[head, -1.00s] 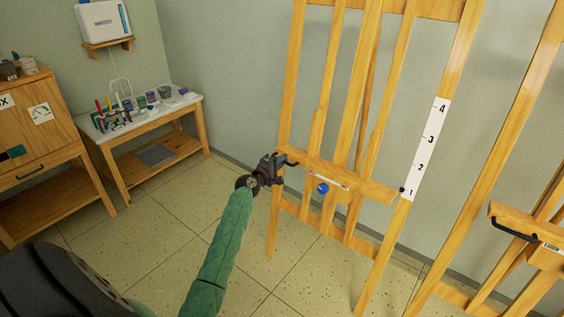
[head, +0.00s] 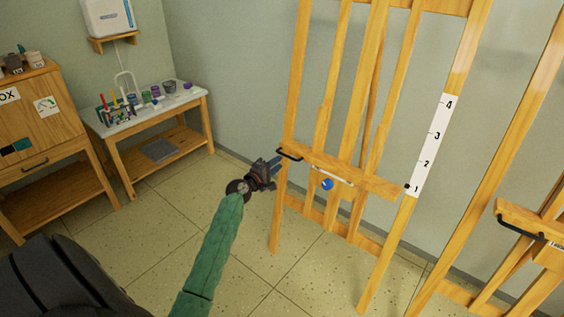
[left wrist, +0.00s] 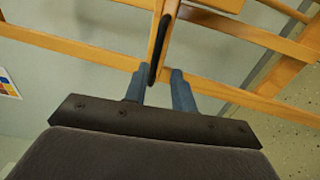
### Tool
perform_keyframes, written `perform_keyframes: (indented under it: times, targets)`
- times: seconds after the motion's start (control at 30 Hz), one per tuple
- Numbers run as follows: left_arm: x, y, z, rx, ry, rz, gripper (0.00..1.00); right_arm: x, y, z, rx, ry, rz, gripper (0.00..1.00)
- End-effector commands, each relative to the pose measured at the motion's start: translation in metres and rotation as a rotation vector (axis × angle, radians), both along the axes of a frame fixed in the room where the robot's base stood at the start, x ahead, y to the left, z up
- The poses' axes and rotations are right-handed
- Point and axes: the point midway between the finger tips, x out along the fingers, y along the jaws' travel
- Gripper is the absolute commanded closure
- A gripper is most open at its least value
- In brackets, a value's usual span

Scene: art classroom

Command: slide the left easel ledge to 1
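The left easel ledge (head: 372,183) is a wooden bar with a black handle (head: 289,154) at its left end and a blue round knob (head: 327,184) below it. Its dark pointer at the right end is level with the 1 on the white number scale (head: 433,147). My left gripper (head: 277,163) is just left of the handle, with its bluish fingers pointing towards it. In the left wrist view, its fingers (left wrist: 157,78) are spread, and the handle (left wrist: 153,60) appears ahead of the gap between them, not clasped. My right gripper is not in view.
A second easel with its own ledge (head: 533,222) and black handle stands at the right. A small table (head: 150,116) with art supplies and a wooden cabinet (head: 40,135) stand at the left. The floor (head: 175,207) between is clear.

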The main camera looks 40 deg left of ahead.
Motion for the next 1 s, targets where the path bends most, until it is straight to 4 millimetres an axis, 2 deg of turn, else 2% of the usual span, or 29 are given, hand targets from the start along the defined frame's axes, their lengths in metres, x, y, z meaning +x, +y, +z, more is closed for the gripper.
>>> perform_keyframes:
  times: [0.1,0.23,0.8,1.0]
  targets:
    - [-0.011,0.001,-0.001,0.0,0.0,0.0,0.74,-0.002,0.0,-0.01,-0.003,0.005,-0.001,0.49]
    - [-0.017,0.002,-0.001,-0.001,0.001,0.0,0.74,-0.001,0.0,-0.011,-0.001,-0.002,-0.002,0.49]
    - [-0.018,0.002,0.0,0.0,0.0,0.0,0.74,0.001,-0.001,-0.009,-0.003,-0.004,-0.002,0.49]
    - [-0.019,-0.005,-0.006,0.087,0.021,-0.037,0.74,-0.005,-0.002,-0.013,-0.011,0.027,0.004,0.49]
